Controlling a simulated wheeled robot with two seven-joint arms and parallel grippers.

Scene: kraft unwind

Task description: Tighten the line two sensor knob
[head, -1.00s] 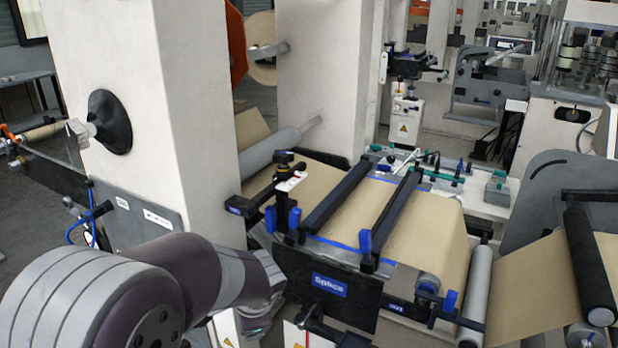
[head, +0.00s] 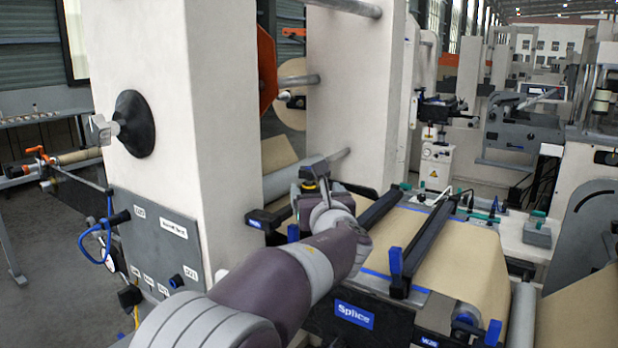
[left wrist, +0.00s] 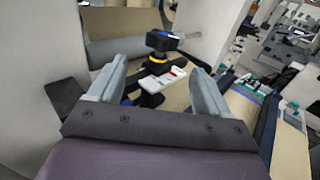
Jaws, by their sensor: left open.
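A sensor with a black knob (head: 312,172) and a yellow ring under it stands at the left edge of the splice table. In the left wrist view the knob (left wrist: 162,40) is beyond the fingertips, roughly centred between them, with a white label plate (left wrist: 160,80) below it. No line number is readable on it. My left gripper (head: 325,205) is close to the sensor, and its fingers partly hide the sensor in the head view. In the left wrist view the left gripper (left wrist: 158,72) is open, with its fingers apart and not touching the knob. My right gripper is not in view.
A white pillar (head: 185,90) with a grey label panel (head: 160,245) stands at left, and a second pillar (head: 355,100) behind. The splice table (head: 365,315) carries brown paper (head: 450,260) and black bars (head: 425,245). A grey roller bar (left wrist: 130,48) lies behind the sensor.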

